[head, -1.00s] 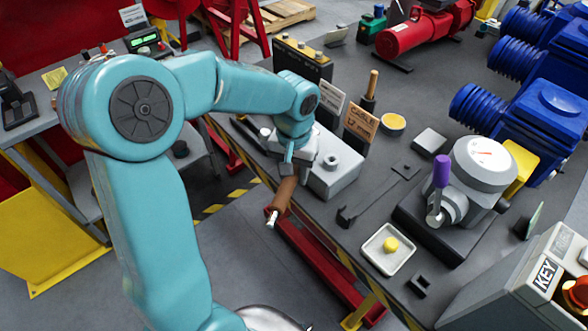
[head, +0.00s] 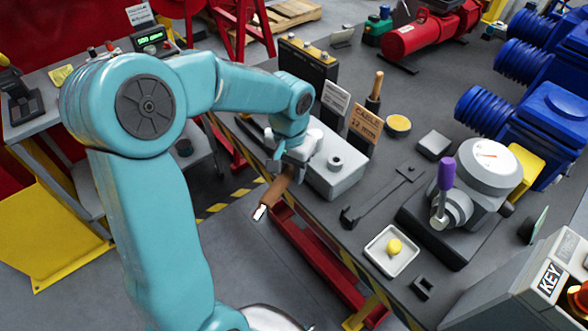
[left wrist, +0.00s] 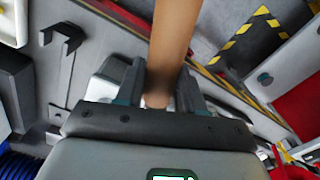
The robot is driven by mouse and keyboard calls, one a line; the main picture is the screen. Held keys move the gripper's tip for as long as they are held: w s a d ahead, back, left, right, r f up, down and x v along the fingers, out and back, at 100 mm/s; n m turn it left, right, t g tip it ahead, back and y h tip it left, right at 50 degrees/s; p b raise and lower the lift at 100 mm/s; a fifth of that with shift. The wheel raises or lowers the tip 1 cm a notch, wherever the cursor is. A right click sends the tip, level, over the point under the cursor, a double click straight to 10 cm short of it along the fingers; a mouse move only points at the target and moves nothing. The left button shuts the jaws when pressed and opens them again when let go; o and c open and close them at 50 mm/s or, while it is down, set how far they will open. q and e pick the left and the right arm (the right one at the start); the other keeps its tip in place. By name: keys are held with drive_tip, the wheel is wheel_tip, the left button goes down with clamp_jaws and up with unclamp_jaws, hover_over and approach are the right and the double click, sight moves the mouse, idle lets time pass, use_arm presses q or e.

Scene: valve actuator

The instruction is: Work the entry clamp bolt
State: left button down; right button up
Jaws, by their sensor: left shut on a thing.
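My left gripper (head: 290,160) is shut on a brown-handled tool (head: 273,192) with a pale metal tip. It holds the tool over the bench's front edge, slanting down and left. In the left wrist view the brown handle (left wrist: 172,40) stands between the fingers (left wrist: 158,90). A grey block (head: 332,172) with a round raised collar (head: 335,162) sits on the bench just right of the gripper. I cannot make out the entry clamp bolt for certain. A grey actuator (head: 480,170) with a dial and a purple-handled lever (head: 446,174) stands farther right. My right gripper is not in view.
A sign reading CABLE (head: 365,125) stands behind the block. A white tray (head: 378,262) with a yellow knob lies toward the front edge. A thin dark hooked tool (head: 380,195) lies mid-bench. A KEY-labelled box (head: 545,280) is at lower right. Blue motors (head: 540,120) fill the right back.

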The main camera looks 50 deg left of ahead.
use_arm(q)
drive_tip(key=shift+a+m, duration=0.3)
drive_tip(key=shift+s+a+m+p, duration=0.15)
drive_tip(key=shift+a+m+p, duration=0.25)
drive_tip(key=shift+a+m, duration=0.65)
drive_tip(key=shift+r, duration=0.1)
drive_tip(key=shift+a+m+p, duration=0.5)
drive_tip(key=shift+a+m, duration=0.55)
drive_tip(key=shift+a, duration=0.15)
idle(0.4)
drive_tip(key=shift+r, duration=0.15)
